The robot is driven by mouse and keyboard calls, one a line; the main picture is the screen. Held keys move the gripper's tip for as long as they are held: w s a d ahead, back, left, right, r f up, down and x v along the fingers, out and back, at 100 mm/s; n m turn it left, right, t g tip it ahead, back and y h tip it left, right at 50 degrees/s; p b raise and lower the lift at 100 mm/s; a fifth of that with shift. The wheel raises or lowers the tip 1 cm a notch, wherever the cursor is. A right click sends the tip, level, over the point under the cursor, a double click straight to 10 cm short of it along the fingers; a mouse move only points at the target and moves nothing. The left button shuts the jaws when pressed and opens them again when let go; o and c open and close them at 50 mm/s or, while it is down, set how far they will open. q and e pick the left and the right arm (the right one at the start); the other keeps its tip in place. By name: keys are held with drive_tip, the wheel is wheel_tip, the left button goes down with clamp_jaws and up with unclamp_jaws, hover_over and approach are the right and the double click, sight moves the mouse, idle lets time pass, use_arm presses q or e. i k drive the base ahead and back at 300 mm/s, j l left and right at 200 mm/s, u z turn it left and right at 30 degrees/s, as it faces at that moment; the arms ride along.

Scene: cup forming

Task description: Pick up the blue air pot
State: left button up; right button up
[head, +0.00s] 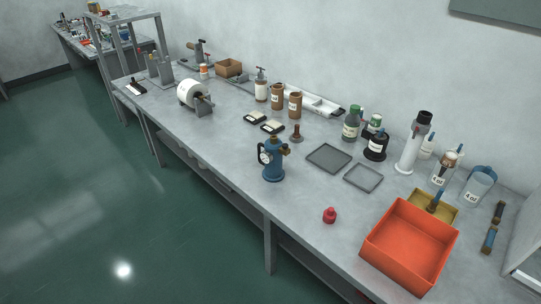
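The blue air pot (272,164) stands upright near the front edge of the grey workbench, around the middle of the head view. It has a dark handle on its left side, a round white gauge on its body and a brass-coloured fitting at the top right. Neither of my grippers shows in the head view, and nothing touches the pot.
A paper roll (191,93) is at left. Bare bench surrounds the pot; green floor lies in front.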

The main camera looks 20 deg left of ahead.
sight(272, 158)
drive_tip(key=i+j, duration=0.15)
drive_tip(key=j, duration=0.2)
drive_tip(key=i+j+z, duration=0.1)
drive_tip(key=j, duration=0.25)
drive_tip(key=i+j, duration=0.25)
drive_tip(key=i+j+z, duration=0.15)
drive_tip(key=j, duration=0.25)
drive_tip(key=i+j, duration=0.15)
drive_tip(key=j, duration=0.25)
drive_tip(key=i+j+z, duration=0.1)
drive_tip(key=j, duration=0.25)
